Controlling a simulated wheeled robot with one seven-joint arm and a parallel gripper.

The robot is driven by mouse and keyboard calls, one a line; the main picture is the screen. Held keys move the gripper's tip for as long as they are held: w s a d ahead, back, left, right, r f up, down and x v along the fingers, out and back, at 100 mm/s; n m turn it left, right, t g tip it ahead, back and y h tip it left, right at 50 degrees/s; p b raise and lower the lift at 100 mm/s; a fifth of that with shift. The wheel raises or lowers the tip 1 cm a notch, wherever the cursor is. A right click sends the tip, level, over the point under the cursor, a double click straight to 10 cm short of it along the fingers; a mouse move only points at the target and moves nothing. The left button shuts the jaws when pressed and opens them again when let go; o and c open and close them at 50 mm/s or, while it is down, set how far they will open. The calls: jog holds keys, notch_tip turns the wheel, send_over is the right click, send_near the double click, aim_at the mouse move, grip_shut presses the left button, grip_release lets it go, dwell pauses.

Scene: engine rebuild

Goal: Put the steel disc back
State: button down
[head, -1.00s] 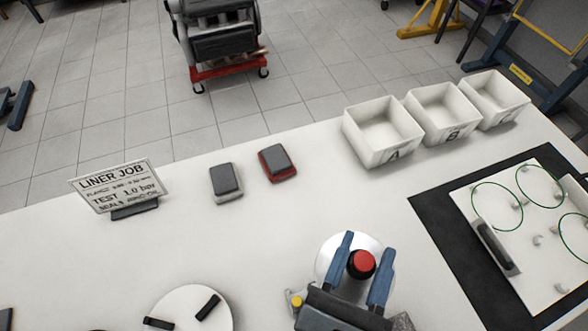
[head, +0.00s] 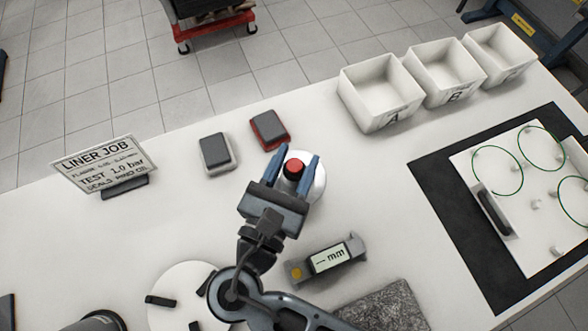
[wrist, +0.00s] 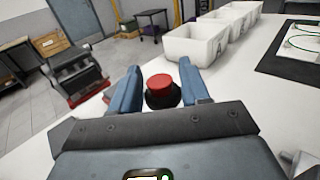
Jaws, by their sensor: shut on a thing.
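The steel disc (head: 317,190) is a pale round plate with a black knob and a red cap (head: 294,167). My gripper (head: 294,168) is shut on the knob, with one blue finger on each side of it. In the wrist view the red cap (wrist: 160,81) stands upright between the fingers, and the plate is hidden. The disc is over the bench in front of the red-and-grey block; I cannot tell whether it touches the bench.
A red-edged block (head: 269,130) and a white-edged block (head: 217,154) lie behind. A gauge reading mm (head: 328,258) is in front, near a grey stone slab (head: 385,308). A round white plate (head: 180,300) is front left. Bins (head: 378,95) and a black mat (head: 437,190) are right.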

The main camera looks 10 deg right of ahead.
aim_at(294, 175)
jog(key=shift+f, duration=2)
jog(key=shift+f, duration=0.15)
jog(key=c, duration=0.5)
grip_release()
jog(key=shift+r, duration=0.2)
jog(key=p+v, duration=0.2)
jog(key=v, duration=0.4)
jog(key=shift+a, duration=0.1)
jog(key=shift+s+a+f, duration=0.1)
jog(key=shift+s+a, duration=0.2)
jog(key=shift+s, duration=0.4)
